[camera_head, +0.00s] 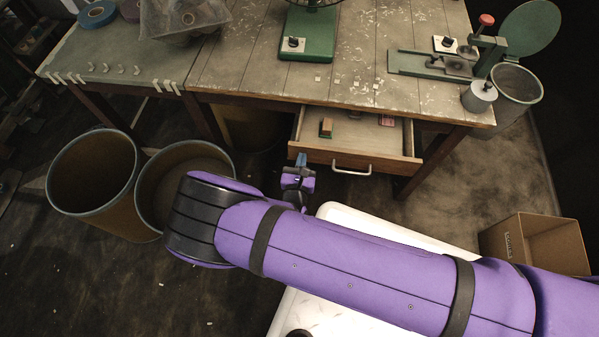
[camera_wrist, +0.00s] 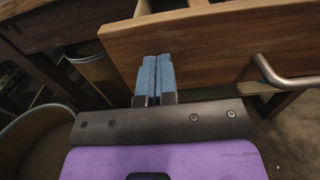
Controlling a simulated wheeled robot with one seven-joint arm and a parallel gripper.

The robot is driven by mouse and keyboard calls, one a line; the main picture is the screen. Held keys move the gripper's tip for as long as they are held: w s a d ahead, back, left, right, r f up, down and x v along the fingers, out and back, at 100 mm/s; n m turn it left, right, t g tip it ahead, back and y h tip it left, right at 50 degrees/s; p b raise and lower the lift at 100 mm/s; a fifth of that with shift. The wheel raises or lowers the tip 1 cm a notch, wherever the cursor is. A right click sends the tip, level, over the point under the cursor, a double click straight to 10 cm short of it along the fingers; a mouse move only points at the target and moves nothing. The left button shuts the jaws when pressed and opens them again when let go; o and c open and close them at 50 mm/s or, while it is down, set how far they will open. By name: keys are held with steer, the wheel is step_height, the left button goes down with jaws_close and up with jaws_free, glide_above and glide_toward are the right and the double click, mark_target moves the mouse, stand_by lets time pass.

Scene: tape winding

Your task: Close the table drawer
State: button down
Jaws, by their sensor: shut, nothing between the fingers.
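The table drawer (camera_head: 352,161) hangs open below the front edge of the wooden table (camera_head: 240,72). Its front panel also fills the upper part of the wrist view (camera_wrist: 215,45). The metal handle (camera_head: 352,170) is at the middle of the panel; in the wrist view the handle (camera_wrist: 284,77) is to the right of my fingers. My gripper (camera_head: 301,160) is at the left end of the drawer front. In the wrist view its blue fingertips (camera_wrist: 157,62) are shut together and empty, against or very close to the panel. I cannot tell whether they touch.
Inside the drawer lie a small brown and green block (camera_head: 326,127) and a reddish item (camera_head: 386,121). Two round bins (camera_head: 95,175) (camera_head: 160,165) stand at the left. A cardboard box (camera_head: 540,240) is on the floor at the right. Green machines stand on the table.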

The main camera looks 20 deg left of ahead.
mark_target(310, 119)
steer(key=x, duration=1.7)
steer(key=shift+w, duration=0.3)
steer(key=shift+w+r, duration=0.2)
steer(key=shift+w, duration=0.1)
steer(key=shift+w+r, duration=0.1)
steer(key=shift+w, duration=0.05)
